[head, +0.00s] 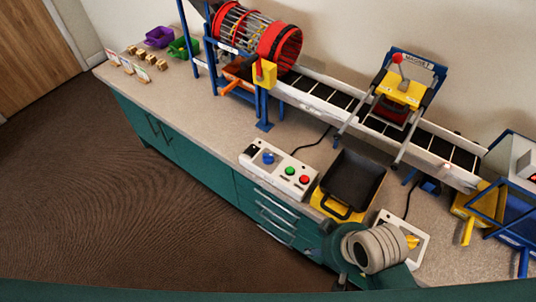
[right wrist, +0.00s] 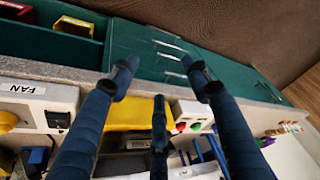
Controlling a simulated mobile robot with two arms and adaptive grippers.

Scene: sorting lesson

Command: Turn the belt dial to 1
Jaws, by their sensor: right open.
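A white control box (head: 280,172) lies on the counter in front of the conveyor. It carries a blue dial (head: 268,158), a green button and a red button; the dial's setting is too small to read. In the right wrist view the box shows by its red button (right wrist: 180,127), and the dial is not clear behind a finger. My right gripper (right wrist: 160,82) is open and empty, its dark blue fingers spread over the counter's front edge. In the head view it is (head: 335,255) right of the box and nearer, partly hidden by my wrist. My left gripper is not in view.
A black pan on a yellow base (head: 350,185) stands right of the box. A white fan box (right wrist: 22,90) with a yellow knob lies further right. The conveyor (head: 320,100) and red drum (head: 257,32) are behind. Green cabinet drawers (head: 275,215) are below.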

